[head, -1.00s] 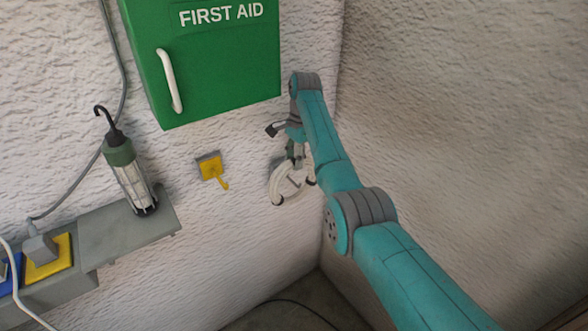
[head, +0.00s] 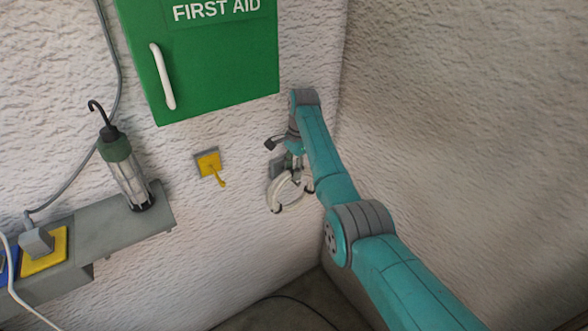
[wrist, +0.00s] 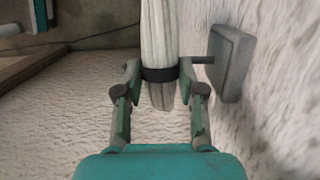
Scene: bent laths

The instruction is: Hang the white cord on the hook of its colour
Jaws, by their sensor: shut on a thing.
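The white cord (head: 273,196) is a looped bundle. In the wrist view the white cord (wrist: 158,45) hangs between my fingers with a black band around it. My gripper (head: 293,165) is shut on it; in the wrist view my gripper's fingertips (wrist: 160,78) press at the band from both sides. A grey wall plate (wrist: 230,62) with a dark peg is close to the right of the cord in the wrist view. The plate (head: 277,167) is partly hidden behind my gripper in the head view. I cannot tell its front colour or whether cord and peg touch.
A yellow hook (head: 209,165) on a grey plate is on the wall to the left. The green first aid cabinet (head: 200,60) is above it. A lamp (head: 125,170) stands on a grey shelf (head: 95,235). The side wall is close to the right of my arm.

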